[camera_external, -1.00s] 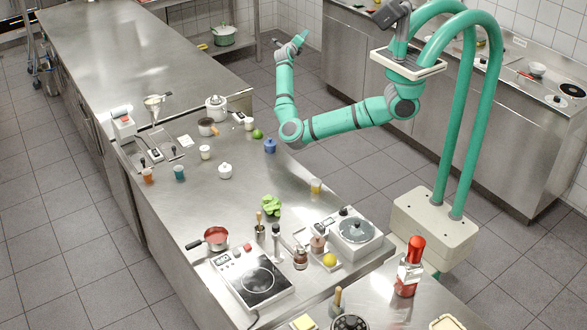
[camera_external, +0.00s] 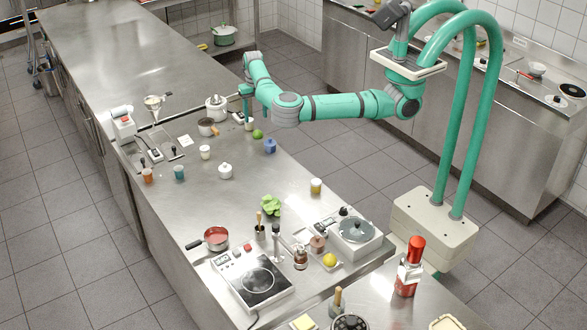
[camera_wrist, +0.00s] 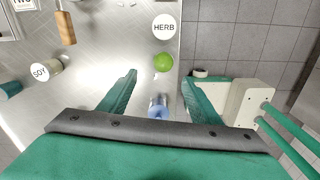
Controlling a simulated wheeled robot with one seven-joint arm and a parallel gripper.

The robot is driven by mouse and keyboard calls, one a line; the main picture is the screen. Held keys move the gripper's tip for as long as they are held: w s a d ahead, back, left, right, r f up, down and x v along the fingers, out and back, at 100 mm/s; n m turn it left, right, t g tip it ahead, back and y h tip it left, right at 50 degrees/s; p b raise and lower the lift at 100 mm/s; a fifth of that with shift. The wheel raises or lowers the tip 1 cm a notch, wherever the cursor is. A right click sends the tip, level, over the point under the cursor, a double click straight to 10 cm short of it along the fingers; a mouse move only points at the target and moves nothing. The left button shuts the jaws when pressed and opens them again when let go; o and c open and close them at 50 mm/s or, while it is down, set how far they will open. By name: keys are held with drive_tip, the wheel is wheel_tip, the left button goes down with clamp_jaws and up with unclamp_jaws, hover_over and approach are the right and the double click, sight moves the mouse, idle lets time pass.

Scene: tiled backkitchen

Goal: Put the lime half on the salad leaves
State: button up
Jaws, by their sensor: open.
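The lime half (camera_external: 258,134) rests on the steel counter near its right edge. In the wrist view its green rounded side (camera_wrist: 163,62) shows just ahead of the fingertips, with nothing gripping it. My gripper (camera_external: 247,112) points down over the far part of the counter, a little beyond the lime half in the outside view. Its two green fingers stand wide apart and empty in the wrist view (camera_wrist: 162,77). The salad leaves (camera_external: 271,206) form a green clump farther forward on the same counter, out of the wrist view.
A blue jar (camera_external: 270,146) and a white HERB pot (camera_wrist: 164,27) flank the lime half closely. The counter between the blue jar and the leaves is largely clear.

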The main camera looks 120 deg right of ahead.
sight(261, 134)
drive_tip(key=f, duration=0.9)
drive_tip(key=shift+s+d, duration=0.15)
drive_tip(key=shift+s, duration=0.2)
drive_tip(key=c, duration=1.2)
drive_tip(key=shift+r, duration=0.1)
drive_tip(key=shift+r, duration=0.4)
wheel_tip(261, 134, up, 2)
drive_tip(key=shift+r, duration=0.1)
drive_tip(key=s+a+r, duration=0.2)
drive_tip(key=a+r, duration=0.1)
drive_tip(key=s+a+r, duration=0.3)
drive_tip(key=a, duration=0.1)
drive_tip(key=s+a+r, duration=0.3)
drive_tip(key=a+r, duration=0.1)
drive_tip(key=shift+a, duration=0.25)
